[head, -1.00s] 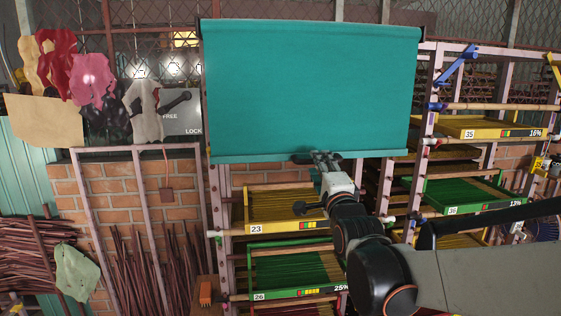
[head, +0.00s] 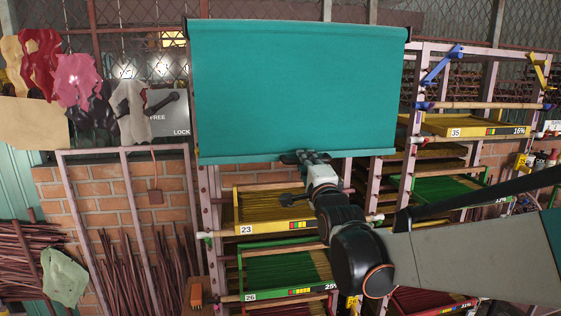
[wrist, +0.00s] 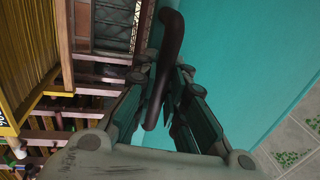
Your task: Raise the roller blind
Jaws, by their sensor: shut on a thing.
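The teal roller blind (head: 290,90) hangs from a rod near the top of the head view, covering the upper part of a shelf rack. Its bottom bar (head: 235,157) lies just above the tray marked 23. My gripper (head: 300,158) is at the middle of this bar, reaching up from below. In the wrist view, my gripper (wrist: 165,95) has its fingers closed around a dark brown curved handle (wrist: 170,45). The teal cloth (wrist: 240,60) fills the right side there. Where the handle joins the blind is hidden in the head view.
Trays of incense sticks fill the rack, including a yellow tray (head: 275,226) and a green tray (head: 290,294) below the blind. More trays (head: 475,126) stand at the right.

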